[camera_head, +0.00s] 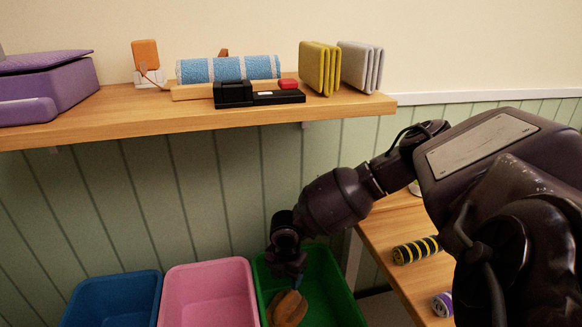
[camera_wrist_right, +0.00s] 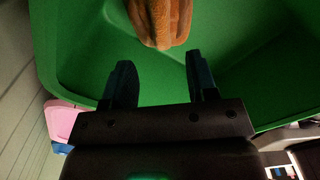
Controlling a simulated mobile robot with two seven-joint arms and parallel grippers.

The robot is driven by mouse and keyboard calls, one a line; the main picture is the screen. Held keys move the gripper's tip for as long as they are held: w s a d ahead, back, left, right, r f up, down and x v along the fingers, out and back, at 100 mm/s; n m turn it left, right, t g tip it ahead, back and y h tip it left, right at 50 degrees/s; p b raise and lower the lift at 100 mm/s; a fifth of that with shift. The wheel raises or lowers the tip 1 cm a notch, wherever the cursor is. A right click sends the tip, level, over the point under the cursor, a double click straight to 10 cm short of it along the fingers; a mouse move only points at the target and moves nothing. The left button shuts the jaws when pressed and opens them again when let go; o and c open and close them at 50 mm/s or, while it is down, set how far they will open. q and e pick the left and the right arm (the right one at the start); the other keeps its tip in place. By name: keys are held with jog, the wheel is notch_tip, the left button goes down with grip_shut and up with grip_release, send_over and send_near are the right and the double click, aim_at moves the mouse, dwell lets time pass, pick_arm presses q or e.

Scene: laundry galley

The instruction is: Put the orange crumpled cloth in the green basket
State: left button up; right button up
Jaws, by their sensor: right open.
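The orange crumpled cloth (camera_head: 288,309) lies inside the green basket (camera_head: 335,275), low in the head view. In the right wrist view the cloth (camera_wrist_right: 160,22) shows at the top, beyond the fingertips, with the green basket's wall (camera_wrist_right: 80,50) around it. My right gripper (camera_head: 290,278) reaches down over the basket, above the cloth. In the right wrist view its two fingers (camera_wrist_right: 160,78) are apart with nothing between them, and a gap shows between them and the cloth. My left gripper is not in view.
A pink basket (camera_head: 208,290) and a blue basket (camera_head: 115,298) stand left of the green one. A wooden shelf (camera_head: 130,125) above holds folded cloths, a purple box (camera_head: 50,85) and small items. A wooden table (camera_head: 385,222) at right holds a striped roll (camera_head: 416,250).

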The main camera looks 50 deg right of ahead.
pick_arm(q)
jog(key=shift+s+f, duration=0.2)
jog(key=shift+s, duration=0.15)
pick_arm(e)
jog(key=shift+r, duration=0.85)
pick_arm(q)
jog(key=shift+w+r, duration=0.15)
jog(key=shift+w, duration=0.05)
